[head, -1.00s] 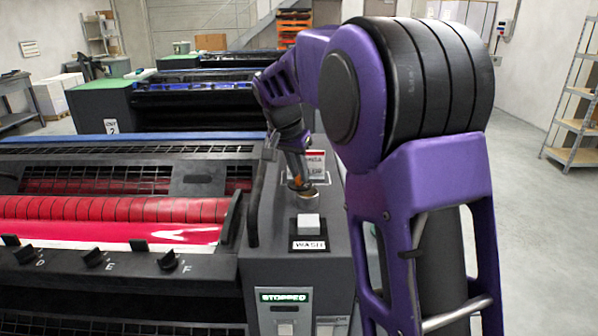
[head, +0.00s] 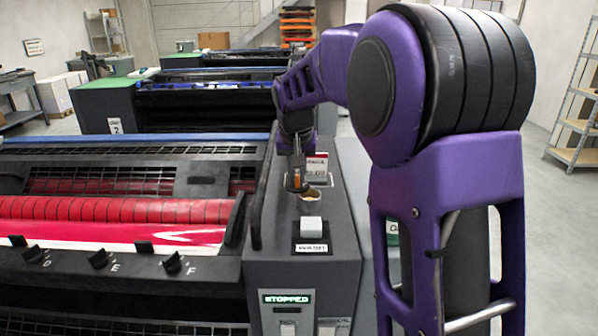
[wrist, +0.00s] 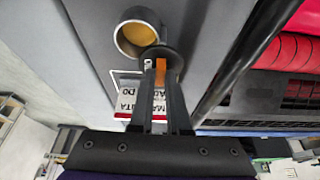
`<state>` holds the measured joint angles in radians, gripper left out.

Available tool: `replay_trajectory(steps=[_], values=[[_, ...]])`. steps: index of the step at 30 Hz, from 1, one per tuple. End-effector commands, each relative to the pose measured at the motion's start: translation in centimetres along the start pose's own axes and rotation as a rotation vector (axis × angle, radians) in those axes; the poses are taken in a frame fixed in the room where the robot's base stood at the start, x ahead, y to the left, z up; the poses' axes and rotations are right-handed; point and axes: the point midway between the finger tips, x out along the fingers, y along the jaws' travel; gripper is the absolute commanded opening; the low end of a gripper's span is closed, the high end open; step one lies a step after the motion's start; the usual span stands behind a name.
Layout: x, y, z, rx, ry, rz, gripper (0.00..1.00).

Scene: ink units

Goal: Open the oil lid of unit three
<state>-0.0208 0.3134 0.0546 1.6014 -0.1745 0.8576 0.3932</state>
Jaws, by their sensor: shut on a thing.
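The near press unit with red rollers carries a round oil opening (head: 312,194) on its grey side top. The wrist view shows its metal rim (wrist: 121,38) with yellow oil inside, partly uncovered. My gripper (head: 297,184), also in the wrist view (wrist: 160,82), is shut on the oil lid (wrist: 150,53), a dark disc with an orange upright part between the fingers. The lid is off to one side of the opening and overlaps its edge in the wrist view. Its height above the surface cannot be told.
A white button (head: 311,224) sits in front of the opening, above a "STOPPED" display (head: 286,297). A dark curved bar (head: 262,200) runs close on the left. A red-and-white sign (head: 317,165) stands behind. Unit 2 (head: 190,105) is farther back.

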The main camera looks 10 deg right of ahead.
Motion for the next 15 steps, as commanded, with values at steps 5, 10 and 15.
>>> replay_trajectory(steps=[5, 10, 15], values=[[-0.06, -0.12, -0.01, -0.044, 0.0, -0.018, 0.0], [-0.02, -0.15, 0.01, -0.058, 0.0, -0.024, 0.0], [-0.01, -0.16, 0.02, -0.058, 0.0, -0.025, 0.0]])
